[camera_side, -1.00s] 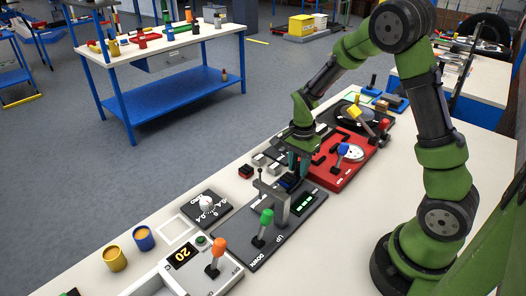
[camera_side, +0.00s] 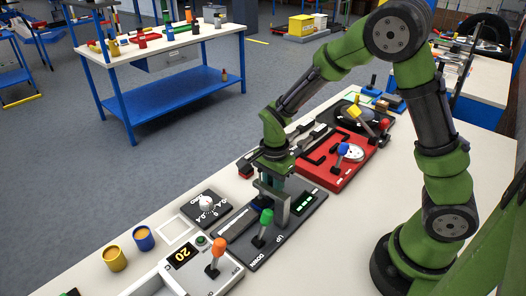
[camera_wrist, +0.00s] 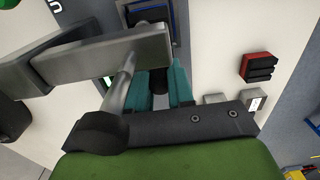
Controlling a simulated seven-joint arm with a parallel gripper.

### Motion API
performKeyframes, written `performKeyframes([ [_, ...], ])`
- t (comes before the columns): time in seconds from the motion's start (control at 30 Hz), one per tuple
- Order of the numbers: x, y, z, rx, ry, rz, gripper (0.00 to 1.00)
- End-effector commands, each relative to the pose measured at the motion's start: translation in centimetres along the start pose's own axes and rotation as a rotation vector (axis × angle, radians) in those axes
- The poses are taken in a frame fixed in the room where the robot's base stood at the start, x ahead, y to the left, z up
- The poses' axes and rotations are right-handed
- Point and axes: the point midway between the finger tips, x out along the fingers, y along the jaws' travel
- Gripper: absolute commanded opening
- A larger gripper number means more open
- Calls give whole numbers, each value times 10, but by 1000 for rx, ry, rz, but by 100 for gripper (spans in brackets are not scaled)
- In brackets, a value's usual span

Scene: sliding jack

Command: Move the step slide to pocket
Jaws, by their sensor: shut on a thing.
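My gripper (camera_wrist: 163,88) has teal fingers, shut with a dark part between them in the wrist view. In the side view my gripper (camera_side: 268,190) is low over the dark panel with UP and DOWN markings. The step slide appears to be the dark piece with blue edges (camera_wrist: 180,22) just beyond the fingers; a blue bit of it (camera_side: 257,207) shows beneath my gripper in the side view. My wrist and fingers hide most of it. A pale slot (camera_side: 236,222) runs down-left from there along the panel. I cannot make out the pocket.
A grey metal bracket (camera_side: 283,208) stands close beside my gripper and crosses the wrist view (camera_wrist: 100,60). A green-knobbed lever (camera_side: 264,222) stands nearer the front. A red panel (camera_side: 338,160) with a blue-knobbed lever lies behind.

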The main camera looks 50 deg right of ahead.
Motion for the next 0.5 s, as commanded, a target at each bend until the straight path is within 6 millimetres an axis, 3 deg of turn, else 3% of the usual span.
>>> performKeyframes([
  [0.1, 0, -1, 10, 0, 0, -3, 0],
  [0.4, -1, -1, 14, -2, -5, -3, 0],
  [0.43, -1, -1, 15, -2, -5, -3, 27],
  [0.5, -1, 0, 14, -2, -5, -2, 38],
])
